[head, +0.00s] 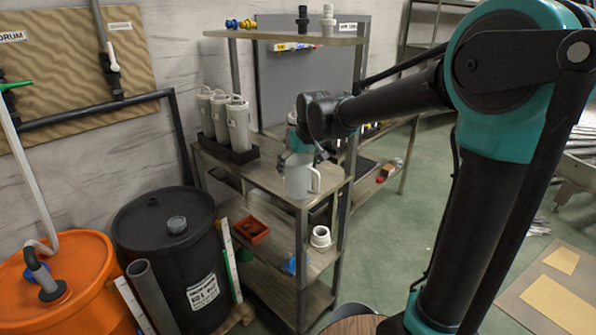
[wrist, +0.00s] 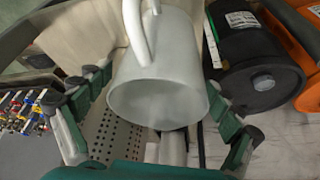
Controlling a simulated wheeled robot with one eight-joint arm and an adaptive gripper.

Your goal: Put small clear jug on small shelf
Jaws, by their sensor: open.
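A small clear jug (head: 299,178), pale and translucent, stands upright at the front right corner of the middle board of the metal shelf rack (head: 262,178). Its handle points right in the head view. My gripper (head: 299,143) is over the jug's top, pointing down. In the wrist view the jug (wrist: 160,92) lies between my open green and grey fingers, its handle towards the top of the picture. Contact between fingers and jug cannot be told. The jug's upper part is partly hidden by my gripper in the head view.
Several grey-white pitchers (head: 238,125) stand in a black tray on the same board. A top board (head: 285,37) is above. A red bin (head: 251,229) and white fitting (head: 320,237) sit on the lower board. Black (head: 178,260) and orange (head: 70,290) drums stand left.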

